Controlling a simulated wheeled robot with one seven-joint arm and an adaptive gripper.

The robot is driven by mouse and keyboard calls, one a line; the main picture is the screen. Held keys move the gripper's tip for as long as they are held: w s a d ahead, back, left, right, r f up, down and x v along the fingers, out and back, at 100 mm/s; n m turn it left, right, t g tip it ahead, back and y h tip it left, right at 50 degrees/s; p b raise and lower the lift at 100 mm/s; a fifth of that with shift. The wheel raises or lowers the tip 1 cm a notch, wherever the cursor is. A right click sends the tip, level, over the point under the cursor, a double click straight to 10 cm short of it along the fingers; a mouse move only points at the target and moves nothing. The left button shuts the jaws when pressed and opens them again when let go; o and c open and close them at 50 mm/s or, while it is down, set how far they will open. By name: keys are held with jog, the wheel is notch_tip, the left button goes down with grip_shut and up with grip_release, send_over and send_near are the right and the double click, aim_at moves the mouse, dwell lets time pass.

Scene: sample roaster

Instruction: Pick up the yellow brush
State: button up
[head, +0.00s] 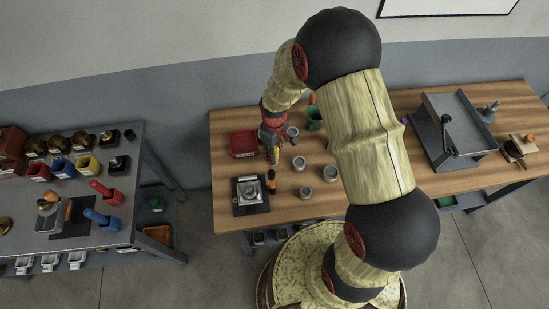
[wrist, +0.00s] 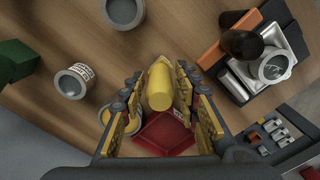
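A yellow brush (wrist: 160,85) shows in the wrist view as a stubby rounded yellow shape between the fingers of my gripper (wrist: 160,88). The fingers stand apart, one on each side of it, with what looks like a narrow gap on both sides. Its lower part is hidden. In the head view my gripper (head: 272,146) points down over the table, to the right of the red tray, and the brush is hard to separate from the fingers there.
The wooden table (head: 225,180) holds a red tray (head: 243,144), several grey cups (head: 305,193), a green container (head: 314,118) and a scale (head: 249,191). A dark-handled tool (head: 271,180) is near the scale. A grey-topped press (head: 455,130) stands right. A grey side table (head: 130,190) is left.

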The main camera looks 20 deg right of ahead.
jog(key=shift+f, duration=0.55)
jog(key=shift+c, duration=0.9)
grip_shut()
